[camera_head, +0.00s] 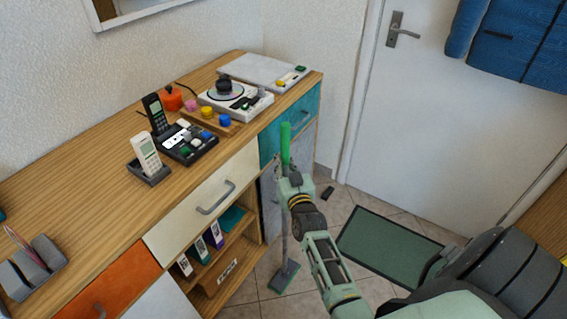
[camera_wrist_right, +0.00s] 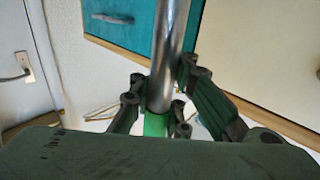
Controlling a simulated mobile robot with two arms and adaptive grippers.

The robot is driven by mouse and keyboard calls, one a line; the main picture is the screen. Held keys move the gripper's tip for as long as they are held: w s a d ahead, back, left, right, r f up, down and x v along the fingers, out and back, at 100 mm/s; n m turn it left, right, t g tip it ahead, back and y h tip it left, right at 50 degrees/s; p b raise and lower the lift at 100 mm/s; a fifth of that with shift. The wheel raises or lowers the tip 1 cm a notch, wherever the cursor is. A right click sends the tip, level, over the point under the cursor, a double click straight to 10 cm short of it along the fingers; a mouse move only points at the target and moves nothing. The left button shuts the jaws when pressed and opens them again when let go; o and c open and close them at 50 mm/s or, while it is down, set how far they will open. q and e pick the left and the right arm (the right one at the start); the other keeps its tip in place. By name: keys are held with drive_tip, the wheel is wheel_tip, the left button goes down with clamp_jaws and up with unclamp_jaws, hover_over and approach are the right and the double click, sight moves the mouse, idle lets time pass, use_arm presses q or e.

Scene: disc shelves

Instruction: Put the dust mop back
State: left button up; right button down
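The dust mop stands upright beside the right end of the cabinet, with a green grip (camera_head: 285,148), a thin grey pole and a flat green head (camera_head: 284,278) low at the floor tiles. My right gripper (camera_head: 287,180) is at the pole just below the green grip. In the right wrist view the fingers (camera_wrist_right: 160,100) lie close on both sides of the shiny pole (camera_wrist_right: 170,40), where it meets the green grip, and appear shut on it. My left gripper is not in view.
The wooden cabinet (camera_head: 85,175) carries phones, a turntable-like device (camera_head: 236,98) and a desk tray. Its teal drawer (camera_head: 290,122) is close behind the mop. A green mat (camera_head: 385,243) lies before the white door (camera_head: 450,130). A small dark object (camera_head: 328,192) lies on the tiles.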

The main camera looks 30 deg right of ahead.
idle(0.3)
drive_tip(key=shift+f, duration=0.2)
drive_tip(key=c, duration=1.7)
unclamp_jaws()
drive_tip(key=shift+f, duration=0.1)
drive_tip(key=shift+o, duration=0.2)
